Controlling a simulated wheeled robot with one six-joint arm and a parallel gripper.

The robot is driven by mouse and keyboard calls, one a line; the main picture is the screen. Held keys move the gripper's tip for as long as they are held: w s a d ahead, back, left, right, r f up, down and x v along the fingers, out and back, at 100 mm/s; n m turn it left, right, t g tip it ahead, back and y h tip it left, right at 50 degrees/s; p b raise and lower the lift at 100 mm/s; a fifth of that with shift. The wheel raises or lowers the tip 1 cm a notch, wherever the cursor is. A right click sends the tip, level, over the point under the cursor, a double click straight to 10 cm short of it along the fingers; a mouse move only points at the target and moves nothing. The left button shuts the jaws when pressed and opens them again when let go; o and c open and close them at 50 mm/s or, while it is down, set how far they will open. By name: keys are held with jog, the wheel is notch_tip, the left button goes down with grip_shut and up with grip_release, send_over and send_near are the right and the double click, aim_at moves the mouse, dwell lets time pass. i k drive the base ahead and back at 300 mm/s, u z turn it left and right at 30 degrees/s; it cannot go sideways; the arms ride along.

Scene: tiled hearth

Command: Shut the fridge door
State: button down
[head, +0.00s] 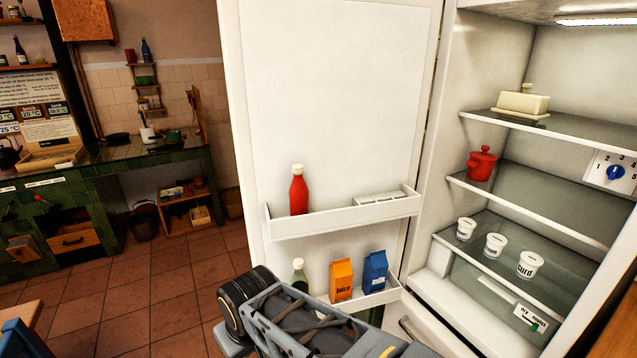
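The fridge door (330,90) stands wide open to the left of the fridge (441,150), with its inner face toward me. Its upper door shelf (345,220) holds a red bottle (299,192) and a pale tray. The lower door shelf (375,298) holds a green bottle, an orange juice carton (341,280) and a blue carton (375,272). Grey and black parts of my arm show at the bottom centre, in front of the door's lower part. I cannot make out my gripper's fingers, and the door's outer face and handle are hidden.
Inside the fridge are a butter dish (523,102), a red pot (481,163) and several white tubs (495,244) on shelves. A green tiled counter (120,150) stands at the back left. Tiled floor (150,285) is open left of the door. A wooden table corner shows bottom left.

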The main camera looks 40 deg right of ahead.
aim_at(340, 90)
jog(key=i, duration=3.15)
jog(key=z, duration=4.8)
jog(key=k, duration=0.25)
jog(key=u, duration=1.95)
